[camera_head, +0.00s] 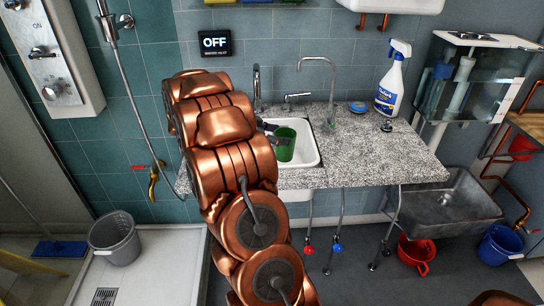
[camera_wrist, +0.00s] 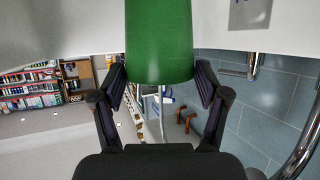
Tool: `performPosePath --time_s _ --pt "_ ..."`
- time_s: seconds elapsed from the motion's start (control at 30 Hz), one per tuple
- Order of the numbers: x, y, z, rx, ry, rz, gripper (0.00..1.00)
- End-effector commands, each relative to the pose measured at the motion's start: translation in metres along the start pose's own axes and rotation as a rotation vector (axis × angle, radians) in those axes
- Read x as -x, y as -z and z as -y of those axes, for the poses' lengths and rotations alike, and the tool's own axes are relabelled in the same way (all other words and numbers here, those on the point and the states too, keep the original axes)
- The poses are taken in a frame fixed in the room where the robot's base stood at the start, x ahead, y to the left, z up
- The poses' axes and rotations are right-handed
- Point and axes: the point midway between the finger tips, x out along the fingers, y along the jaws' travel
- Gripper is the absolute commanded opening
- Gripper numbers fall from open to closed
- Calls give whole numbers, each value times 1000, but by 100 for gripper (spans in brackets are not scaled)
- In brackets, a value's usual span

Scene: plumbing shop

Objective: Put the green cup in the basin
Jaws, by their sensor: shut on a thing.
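The green cup (camera_head: 285,147) is within the outline of the white basin (camera_head: 312,150), which is set in the grey speckled counter. My gripper (camera_head: 272,133) is shut on the cup from its left side, and my arm hides the basin's left part. In the wrist view the green cup (camera_wrist: 160,40) stands between the two dark fingers of my gripper (camera_wrist: 160,75), with pale white surface behind it. I cannot tell whether the cup touches the basin floor.
A tall curved faucet (camera_head: 331,75) and a mixer tap (camera_head: 257,88) rise behind the basin. A spray bottle (camera_head: 389,80) and a blue round item (camera_head: 357,107) stand to the right. The counter's (camera_head: 385,155) right part is mostly clear.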

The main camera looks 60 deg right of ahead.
Motion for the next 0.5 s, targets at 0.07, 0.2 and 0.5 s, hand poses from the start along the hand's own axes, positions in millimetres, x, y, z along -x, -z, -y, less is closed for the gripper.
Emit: performPosePath --time_s 0.07,0.2,0.5 --pt "-6 -10 -1 3 -5 -2 42" --pt "-8 -17 -1 2 -3 -3 42" --pt "-19 -43 -1 2 -3 -1 42"
